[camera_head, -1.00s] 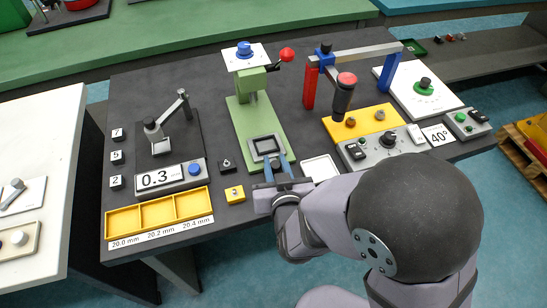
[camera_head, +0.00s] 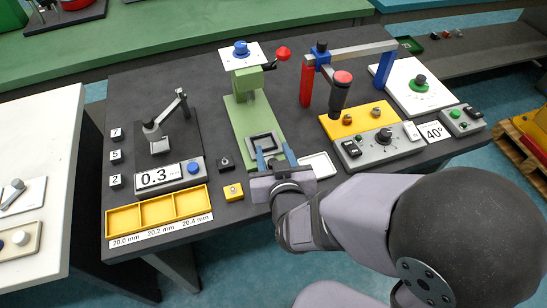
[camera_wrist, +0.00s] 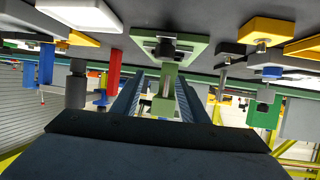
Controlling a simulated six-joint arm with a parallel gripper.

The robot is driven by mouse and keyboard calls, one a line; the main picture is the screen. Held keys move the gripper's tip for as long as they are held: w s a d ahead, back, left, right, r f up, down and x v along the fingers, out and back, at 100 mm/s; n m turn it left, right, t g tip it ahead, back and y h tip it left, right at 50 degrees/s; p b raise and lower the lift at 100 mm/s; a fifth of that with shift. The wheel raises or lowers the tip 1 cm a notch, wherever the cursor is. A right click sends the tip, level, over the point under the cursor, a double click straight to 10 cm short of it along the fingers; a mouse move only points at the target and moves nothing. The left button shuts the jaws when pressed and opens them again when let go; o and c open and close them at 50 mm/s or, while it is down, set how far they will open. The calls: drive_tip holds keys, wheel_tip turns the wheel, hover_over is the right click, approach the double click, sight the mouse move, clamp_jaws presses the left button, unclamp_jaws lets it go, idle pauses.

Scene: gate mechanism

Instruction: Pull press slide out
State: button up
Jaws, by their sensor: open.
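The green press (camera_head: 244,105) stands in the middle of the table, with a blue-topped white plate and a red-knobbed lever. Its slide, a dark square frame (camera_head: 264,142), lies at the near end of the green base. My gripper (camera_head: 275,154) is open, its two blue fingers apart at the near edge of the frame. I cannot tell whether they touch it; the fingers and wrist partly hide that end. In the upside-down wrist view, the press (camera_wrist: 165,84) shows between my open fingers (camera_wrist: 160,90), with the dark frame above.
A yellow block (camera_head: 233,192) and a small black block (camera_head: 226,164) sit left of my gripper. A white tray (camera_head: 318,166) lies close on the right. A grey control panel (camera_head: 380,148) and yellow plate (camera_head: 357,121) stand farther right. A yellow compartment tray (camera_head: 158,212) is at front left.

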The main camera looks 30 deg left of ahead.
wheel_tip(320, 180, up, 6)
drive_tip(key=shift+f+p, duration=0.1)
drive_tip(key=shift+p, duration=0.55)
drive_tip(key=shift+w+d, duration=0.15)
drive_tip(key=shift+d, duration=0.1)
drive_tip(key=d+f+m+g+h+p, duration=0.1)
drive_tip(key=d+m+g+h+p, duration=0.2)
drive_tip(key=d, duration=0.9)
drive_tip(key=d+f+m+g+h+p, duration=0.25)
drive_tip(key=d+g+p, duration=0.2)
drive_tip(key=d, duration=0.85)
drive_tip(key=s+d+r+m+g+h+p, duration=0.1)
drive_tip(key=s+d+r+g+h+p, duration=0.1)
drive_tip(key=s+d, duration=0.6)
drive_tip(key=shift+d+r+m+g, duration=0.15)
drive_tip(key=shift+d+m+g, duration=0.2)
drive_tip(key=shift+d+g, duration=0.5)
